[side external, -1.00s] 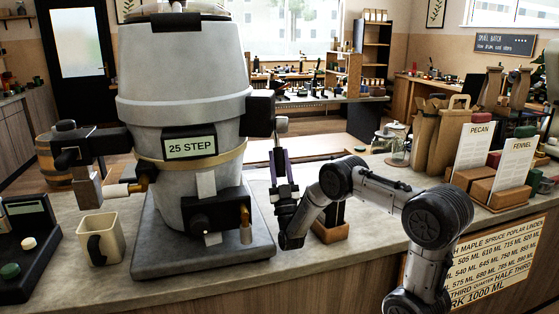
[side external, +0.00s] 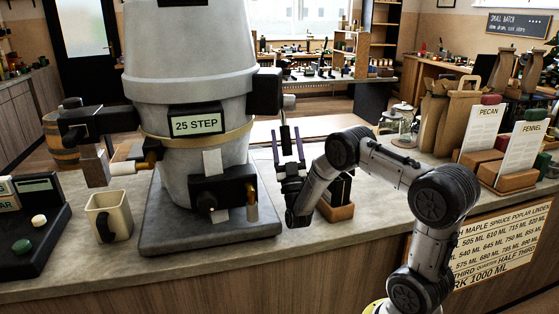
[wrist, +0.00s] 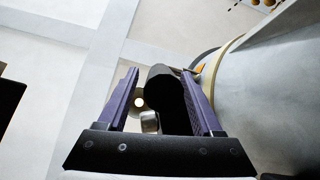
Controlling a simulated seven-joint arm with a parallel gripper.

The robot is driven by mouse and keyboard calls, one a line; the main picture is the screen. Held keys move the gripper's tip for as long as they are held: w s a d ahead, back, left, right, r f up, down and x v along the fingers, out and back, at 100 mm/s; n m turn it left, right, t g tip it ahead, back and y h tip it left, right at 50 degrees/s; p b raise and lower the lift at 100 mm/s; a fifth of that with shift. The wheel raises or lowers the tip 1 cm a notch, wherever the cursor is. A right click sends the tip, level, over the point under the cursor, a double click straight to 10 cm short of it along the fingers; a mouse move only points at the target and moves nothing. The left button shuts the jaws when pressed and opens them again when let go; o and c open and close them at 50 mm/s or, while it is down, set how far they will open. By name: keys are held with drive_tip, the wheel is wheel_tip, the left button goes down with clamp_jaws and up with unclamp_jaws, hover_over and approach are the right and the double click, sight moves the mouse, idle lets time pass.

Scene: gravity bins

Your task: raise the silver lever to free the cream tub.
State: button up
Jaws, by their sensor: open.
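A silver lever end (side external: 288,102) sticks out from a black block on the right side of a large grey vessel labelled 25 STEP.
The grey vessel (side external: 190,60) stands on a dark slab (side external: 205,240) close to my gripper. A wooden holder (side external: 336,212) with dark items sits just right of my gripper. Signs and paper bags (side external: 460,115) stand farther right. Counter space lies in front of the tub.

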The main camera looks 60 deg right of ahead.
drive_tip(key=shift+s+a+r+g+y, duration=0.4)
drive_tip(key=shift+s+a+r+y, duration=0.3)
drive_tip(key=shift+y, duration=0.1)
drive_tip(key=s+a+f+g+y, duration=0.2)
drive_tip(key=s+a, duration=0.8)
drive_tip(key=a, duration=0.1)
drive_tip(key=w+a+r+n+t+y, duration=0.1)
drive_tip(key=w+a+r+t+y, duration=0.1)
drive_tip(key=w+a+r+y, duration=0.3)
drive_tip(key=a+r+n+t+y, duration=0.1)
drive_tip(key=a+r+n+y, duration=0.1)
drive_tip(key=r+y, duration=0.45)
drive_tip(key=s+a+f+n+g+y, duration=0.4)
drive_tip(key=s+a+g+y, duration=0.1)
drive_tip(key=s+a+y, duration=0.1)
drive_tip(key=shift+s+a+f, duration=0.15)
drive_tip(key=shift+a+f, duration=0.05)
drive_tip(key=shift+a, duration=0.3)
idle(0.3)
